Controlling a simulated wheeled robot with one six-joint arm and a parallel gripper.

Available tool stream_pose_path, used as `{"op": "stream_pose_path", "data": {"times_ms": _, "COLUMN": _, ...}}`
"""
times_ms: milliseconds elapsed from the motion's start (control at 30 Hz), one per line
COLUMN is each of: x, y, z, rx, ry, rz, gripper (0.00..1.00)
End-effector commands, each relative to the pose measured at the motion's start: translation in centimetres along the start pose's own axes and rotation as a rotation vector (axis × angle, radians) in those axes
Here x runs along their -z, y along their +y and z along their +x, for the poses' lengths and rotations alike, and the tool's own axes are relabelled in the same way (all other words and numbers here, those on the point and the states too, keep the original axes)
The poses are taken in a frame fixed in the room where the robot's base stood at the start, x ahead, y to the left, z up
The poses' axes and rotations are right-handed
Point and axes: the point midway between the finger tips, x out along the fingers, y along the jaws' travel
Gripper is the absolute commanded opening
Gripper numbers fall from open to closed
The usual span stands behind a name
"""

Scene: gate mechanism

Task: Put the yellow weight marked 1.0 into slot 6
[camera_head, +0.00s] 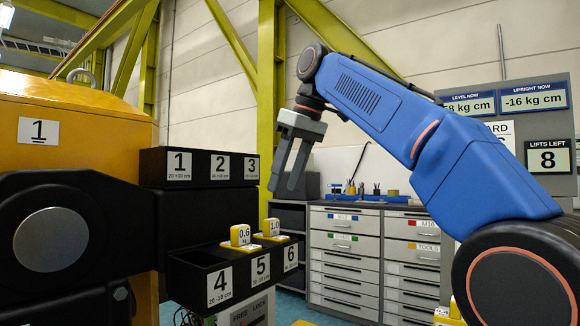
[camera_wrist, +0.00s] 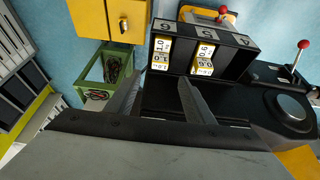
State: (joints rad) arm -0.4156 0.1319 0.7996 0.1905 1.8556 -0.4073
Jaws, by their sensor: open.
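The yellow weight marked 1.0 (camera_head: 270,229) stands in the lower black tray, in slot 6 behind the 6 label (camera_head: 290,257). The wrist view also shows this weight (camera_wrist: 160,53) in the compartment at the 6 label. A yellow weight marked 0.6 (camera_head: 240,235) stands beside it in slot 5; it also shows in the wrist view (camera_wrist: 203,58). The lower parts of both weights are hidden in the tray. My gripper (camera_head: 285,187) is open and empty, above the weights and apart from them. Its two fingers also show in the wrist view (camera_wrist: 161,80).
The upper black tray (camera_head: 200,168) carries labels 1, 2 and 3. Slot 4 (camera_head: 219,287) shows no weight. The orange machine (camera_head: 90,125) stands at left, grey drawer cabinets (camera_head: 345,250) behind. A green bin (camera_wrist: 105,70) is on the floor. The sign reads 8 lifts left (camera_head: 548,158).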

Motion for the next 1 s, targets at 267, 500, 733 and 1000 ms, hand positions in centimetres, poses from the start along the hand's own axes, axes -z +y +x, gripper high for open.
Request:
{"op": "stream_pose_path", "data": {"times_ms": 267, "x": 0.0, "y": 0.0, "z": -2.6, "rx": 0.0, "ry": 0.001, "rz": 0.0, "gripper": 0.48}}
{"op": "stream_pose_path", "data": {"times_ms": 500, "x": -0.1, "y": 0.0, "z": -3.2, "rx": 0.001, "ry": 0.0, "rz": 0.0, "gripper": 0.48}}
{"op": "stream_pose_path", "data": {"times_ms": 733, "x": -0.2, "y": 0.0, "z": -3.2, "rx": -0.001, "ry": 0.0, "rz": 0.005, "gripper": 0.48}}
{"op": "stream_pose_path", "data": {"times_ms": 1000, "x": -3.8, "y": 1.3, "z": -2.4, "rx": -0.032, "ry": 0.001, "rz": 0.105, "gripper": 0.48}}
